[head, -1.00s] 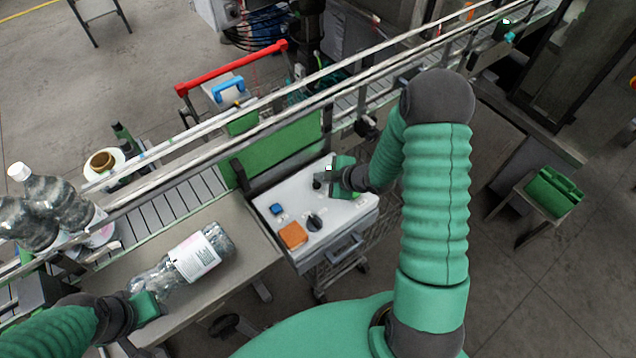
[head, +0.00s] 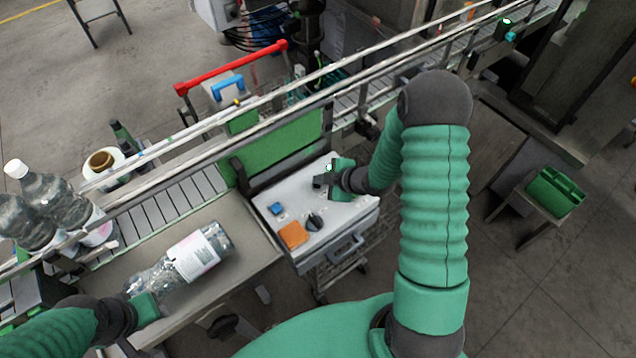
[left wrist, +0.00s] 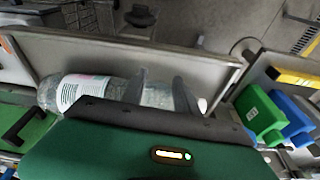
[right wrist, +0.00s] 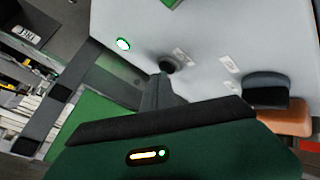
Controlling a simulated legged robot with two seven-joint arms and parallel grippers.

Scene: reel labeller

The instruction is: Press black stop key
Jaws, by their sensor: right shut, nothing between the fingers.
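A small round black key (right wrist: 167,62) sits on the pale top of the control box (head: 338,212). In the right wrist view it shows just beyond my fingertips; in the head view my gripper covers it. My right gripper (head: 322,181) is shut and empty, low over the far right part of the panel. Its fingers (right wrist: 161,86) point at the black key; I cannot tell whether they touch it.
The panel also has a blue button (head: 277,208), an orange button (head: 293,235), a black knob (head: 314,222) and a lit lamp (right wrist: 123,44). A conveyor (head: 165,211) with rails runs behind. Upright bottles (head: 60,205) stand at left. A green box (head: 555,192) stands far right.

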